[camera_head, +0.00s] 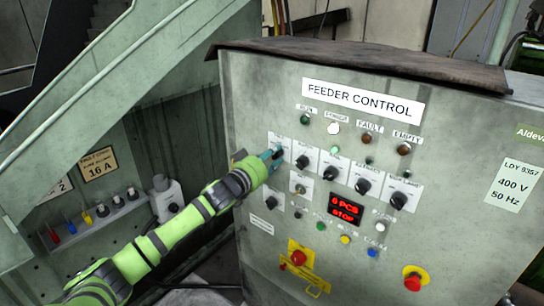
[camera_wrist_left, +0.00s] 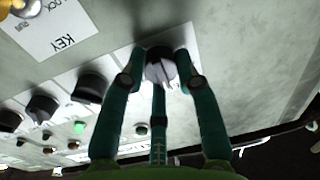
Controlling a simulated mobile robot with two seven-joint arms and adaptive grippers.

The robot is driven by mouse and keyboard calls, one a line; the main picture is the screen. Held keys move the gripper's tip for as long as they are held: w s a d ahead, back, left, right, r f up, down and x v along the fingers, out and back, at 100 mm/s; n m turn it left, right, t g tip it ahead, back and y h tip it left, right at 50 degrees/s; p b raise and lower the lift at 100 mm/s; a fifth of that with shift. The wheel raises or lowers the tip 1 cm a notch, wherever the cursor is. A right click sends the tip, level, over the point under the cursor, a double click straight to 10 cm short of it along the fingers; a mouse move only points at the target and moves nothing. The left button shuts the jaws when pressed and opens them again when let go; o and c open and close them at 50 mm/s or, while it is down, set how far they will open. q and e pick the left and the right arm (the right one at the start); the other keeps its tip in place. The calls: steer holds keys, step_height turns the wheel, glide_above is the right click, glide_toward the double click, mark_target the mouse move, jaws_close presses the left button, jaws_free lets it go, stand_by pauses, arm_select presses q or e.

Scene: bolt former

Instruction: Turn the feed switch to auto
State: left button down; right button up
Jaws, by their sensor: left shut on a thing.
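The feeder control panel (camera_head: 240,110) is a grey-green box with a row of black rotary knobs on white plates. My left arm reaches in from the left. My left gripper (camera_head: 276,156) is at the leftmost knob of the upper row and hides most of it. In the left wrist view, the fingers of my left gripper (camera_wrist_left: 160,75) are shut around this dark knob (camera_wrist_left: 160,68), which shows a pale pointer mark. The label of this knob is too small or hidden to read, so I cannot tell its setting. My right gripper is not in view.
Other black knobs (camera_head: 363,186) stand to the right, with a key switch (camera_head: 299,188) below. A red display (camera_head: 346,209) reads "6 PCS STOP". A red button (camera_head: 299,257) on a yellow plate and another red button (camera_head: 412,281) sit lower. A sloping green beam (camera_head: 130,65) is at left.

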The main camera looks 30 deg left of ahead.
arm_select(q)
steer(key=shift+r, duration=0.1)
steer(key=shift+m+t, duration=0.3)
steer(key=shift+m, duration=4.1)
steer(key=c, duration=0.9)
jaws_free()
